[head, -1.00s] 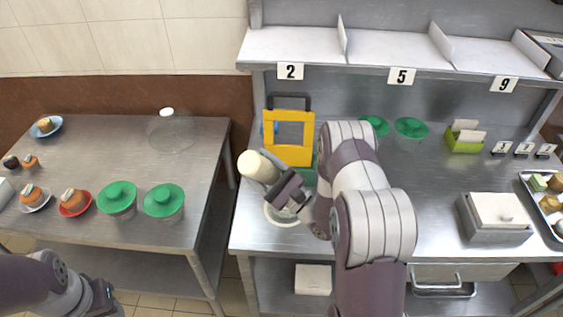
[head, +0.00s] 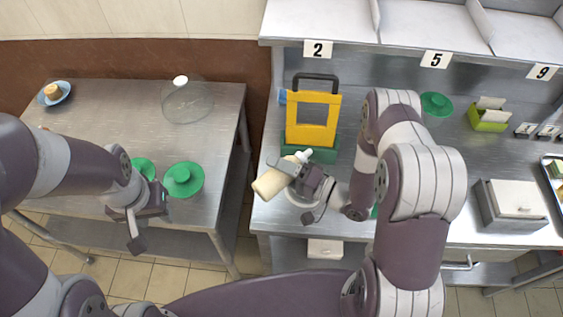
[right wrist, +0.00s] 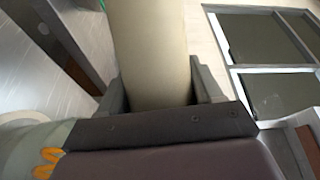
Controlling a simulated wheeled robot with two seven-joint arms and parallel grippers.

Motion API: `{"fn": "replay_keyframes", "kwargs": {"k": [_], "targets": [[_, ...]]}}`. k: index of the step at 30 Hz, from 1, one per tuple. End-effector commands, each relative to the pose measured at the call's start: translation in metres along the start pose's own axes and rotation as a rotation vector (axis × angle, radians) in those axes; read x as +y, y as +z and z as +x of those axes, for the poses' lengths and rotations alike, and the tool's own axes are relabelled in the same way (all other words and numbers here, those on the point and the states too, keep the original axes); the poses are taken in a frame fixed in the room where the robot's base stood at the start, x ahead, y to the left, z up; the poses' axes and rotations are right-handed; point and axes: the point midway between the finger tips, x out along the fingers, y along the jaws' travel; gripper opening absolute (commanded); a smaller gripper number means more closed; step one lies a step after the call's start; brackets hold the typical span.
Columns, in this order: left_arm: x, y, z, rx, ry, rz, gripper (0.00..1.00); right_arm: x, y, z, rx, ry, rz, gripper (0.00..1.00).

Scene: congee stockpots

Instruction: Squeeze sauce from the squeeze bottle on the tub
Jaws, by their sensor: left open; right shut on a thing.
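The cream squeeze bottle (head: 269,184) is in my right gripper (head: 298,178), which is shut on it. The bottle lies tilted, its pale nozzle pointing up and right in the head view. In the right wrist view its body (right wrist: 155,50) stands between the jaws. A pale round tub (head: 339,194) is on the right-hand counter, largely hidden below the right gripper. My left gripper (head: 143,220) is open and empty, in front of the left table.
A yellow frame with a dark handle (head: 312,118) stands in a green base behind the bottle. Green lids (head: 183,180) are on the left table (head: 140,100), by a clear dome (head: 187,98). A green card box (head: 489,117) and a grey box (head: 512,204) are right.

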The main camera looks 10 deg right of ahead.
Motion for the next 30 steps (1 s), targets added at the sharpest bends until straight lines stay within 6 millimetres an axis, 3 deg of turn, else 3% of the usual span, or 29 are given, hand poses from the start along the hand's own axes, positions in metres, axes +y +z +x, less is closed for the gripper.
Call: {"fn": "replay_keyframes", "kwargs": {"k": [1,7,12,18,24,30], "targets": [[0.0,-0.001,-0.009,0.0,0.0,0.0,0.43,-0.009,-0.014,-0.004,0.001,0.033,-0.096,0.5],[0.0,-0.002,-0.02,0.0,0.0,0.0,0.43,-0.014,-0.047,-0.017,-0.047,0.213,-0.518,0.5],[0.0,-0.009,-0.071,0.001,0.0,0.0,0.43,-0.059,-0.065,-0.02,-0.073,0.309,-0.743,0.5],[0.0,-0.013,-0.111,0.001,0.0,0.0,0.43,-0.1,-0.089,-0.026,-0.107,0.445,-1.059,0.5],[0.0,-0.015,-0.122,0.0,0.0,0.0,0.43,-0.12,-0.103,-0.03,-0.131,0.533,-1.267,0.5],[0.0,-0.014,-0.122,0.0,0.0,0.0,0.43,-0.123,-0.105,-0.031,-0.136,0.551,-1.313,0.5]]}}
